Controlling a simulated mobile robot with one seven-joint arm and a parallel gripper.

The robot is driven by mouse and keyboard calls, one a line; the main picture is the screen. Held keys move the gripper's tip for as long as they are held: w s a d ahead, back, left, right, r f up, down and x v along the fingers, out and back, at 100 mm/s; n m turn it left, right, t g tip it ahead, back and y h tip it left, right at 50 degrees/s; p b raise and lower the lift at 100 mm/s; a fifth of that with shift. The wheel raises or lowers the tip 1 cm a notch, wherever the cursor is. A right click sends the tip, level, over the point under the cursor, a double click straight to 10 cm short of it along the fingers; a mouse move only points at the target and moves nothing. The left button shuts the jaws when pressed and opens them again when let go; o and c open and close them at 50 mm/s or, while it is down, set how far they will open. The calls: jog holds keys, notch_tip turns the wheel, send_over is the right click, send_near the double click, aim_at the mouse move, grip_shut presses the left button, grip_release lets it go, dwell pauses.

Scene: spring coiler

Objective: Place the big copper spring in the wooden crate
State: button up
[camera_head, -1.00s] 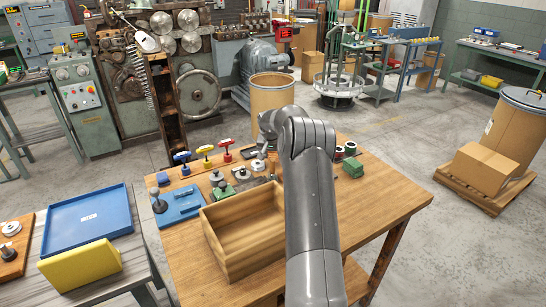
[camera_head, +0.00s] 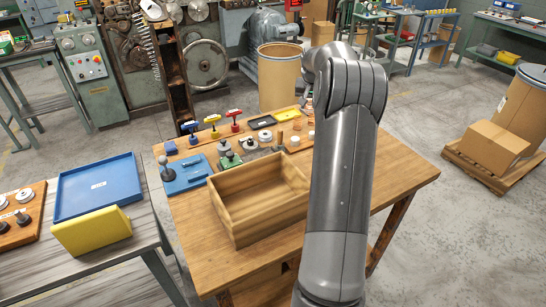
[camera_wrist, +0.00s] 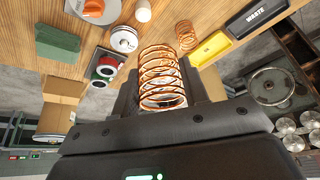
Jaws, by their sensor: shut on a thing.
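The big copper spring (camera_wrist: 162,75) stands between the jaws of my gripper (camera_wrist: 162,95) in the wrist view, and the jaws are shut on it. Its upper coils show above the jaws. A smaller copper spring (camera_wrist: 186,35) is beyond it on the tabletop. The wooden crate (camera_head: 270,226) sits on the near part of the wooden table in the head view, open at the top and empty.
A yellow tray (camera_wrist: 210,48) and a black WASTE tray (camera_wrist: 257,14) lie near the spring. A blue fixture (camera_head: 186,174) is left of the crate. Colored-handled tools and metal discs line the table's back. The table's front right is clear. A blue tray (camera_head: 95,188) lies on the left bench.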

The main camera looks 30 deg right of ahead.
jog(key=v, duration=0.3)
jog(key=shift+w+a, duration=0.15)
jog(key=shift+w, duration=0.15)
jog(key=s+a+r, duration=0.2)
jog(key=s+a, duration=0.3)
jog(key=a, duration=0.6)
send_over(275, 191)
notch_tip(275, 191, down, 2)
jog(key=f, duration=0.7)
jog(key=s+f, duration=0.1)
jog(key=f, duration=0.3)
jog(key=shift+a, duration=0.4)
jog(key=shift+w+f, duration=0.1)
jog(key=shift+f, duration=2.1)
jog(key=o, duration=0.5)
jog(key=shift+f, duration=0.2)
jog(key=o, duration=0.5)
jog(key=shift+c, duration=0.2)
